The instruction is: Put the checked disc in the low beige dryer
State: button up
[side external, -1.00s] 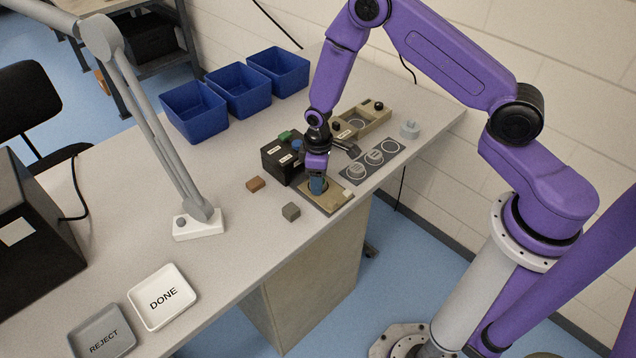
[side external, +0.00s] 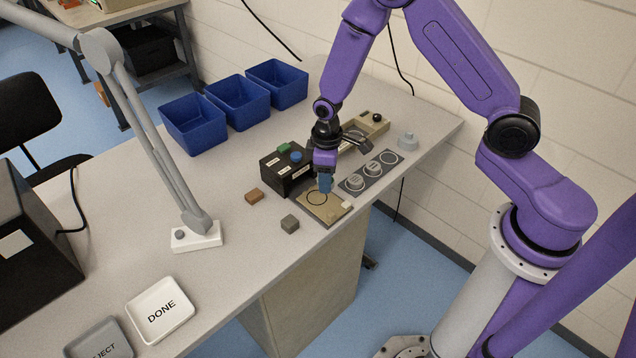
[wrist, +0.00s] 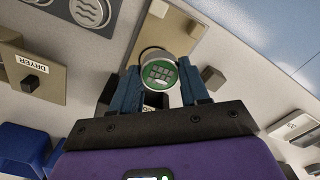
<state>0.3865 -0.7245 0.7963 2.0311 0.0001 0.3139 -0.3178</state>
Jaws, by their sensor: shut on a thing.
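My gripper (side external: 325,188) is shut on the checked disc (wrist: 163,73), a pale-rimmed disc with a green face and a grid mark. It sits between the blue fingertips in the wrist view; I cannot make it out in the side view. The gripper is just above a beige plate (side external: 330,212) with a dark ring, which also shows in the wrist view (wrist: 178,22). The low beige dryer (side external: 371,125) stands behind the gripper, partly hidden by my wrist. In the wrist view the dryer (wrist: 45,62) is at the left, labelled, with a black knob.
A black box (side external: 281,176) with green and blue buttons stands left of the gripper. A dark strip (side external: 354,188) with marked discs lies to the right, near a grey round piece (side external: 407,141). Brown (side external: 254,197) and grey (side external: 290,223) blocks lie in front. Blue bins (side external: 194,124) stand behind.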

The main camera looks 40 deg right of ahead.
jog(key=s+d+r, duration=0.2)
jog(key=s+r, duration=0.5)
jog(key=s, duration=0.4)
jog(key=w+d, duration=0.8)
jog(key=d, duration=0.1)
send_over(355, 136)
jog(key=shift+m, duration=0.4)
notch_tip(355, 136, down, 10)
jog(key=shift+s+f, duration=0.1)
jog(key=shift+s, duration=0.05)
jog(key=shift+f, duration=1.65)
